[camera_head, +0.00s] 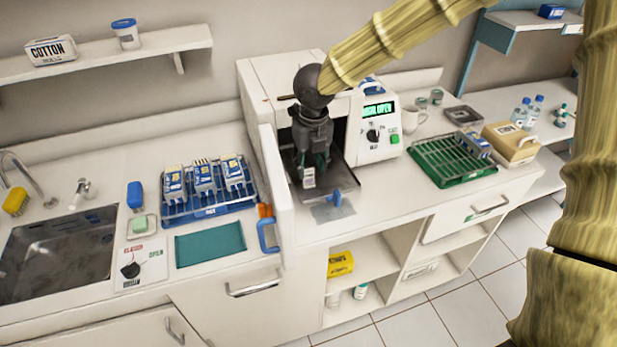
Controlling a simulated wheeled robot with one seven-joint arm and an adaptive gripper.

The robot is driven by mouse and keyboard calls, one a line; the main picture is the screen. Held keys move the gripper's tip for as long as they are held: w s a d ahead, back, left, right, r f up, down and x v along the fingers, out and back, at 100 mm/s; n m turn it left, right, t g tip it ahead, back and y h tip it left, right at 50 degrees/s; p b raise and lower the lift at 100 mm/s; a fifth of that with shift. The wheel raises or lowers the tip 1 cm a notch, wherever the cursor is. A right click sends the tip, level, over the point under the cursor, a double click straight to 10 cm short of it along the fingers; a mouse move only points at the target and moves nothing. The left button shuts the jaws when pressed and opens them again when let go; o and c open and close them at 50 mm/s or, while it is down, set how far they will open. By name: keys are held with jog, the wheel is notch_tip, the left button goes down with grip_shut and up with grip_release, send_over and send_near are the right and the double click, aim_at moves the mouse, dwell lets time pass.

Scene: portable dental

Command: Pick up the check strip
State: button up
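A dark green shape shows behind the fingers, partly hidden.
The machine's open door (272,180) stands upright left of my gripper. Its control panel (379,128) with a green display is on the right. A blue rack of pouches (210,206) stands left and a green rack (450,165) right. A teal mat (210,245) lies in front.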

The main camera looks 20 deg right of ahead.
aim_at(309, 168)
jog(key=shift+w+a+f+p, duration=0.15)
jog(key=shift+f+p, duration=0.25)
jog(key=shift+f, duration=0.8)
jog(key=shift+w+d+f+p, duration=0.1)
jog(key=shift+f+p, duration=0.3)
jog(key=shift+f, duration=0.8)
jog(key=c, duration=0.5)
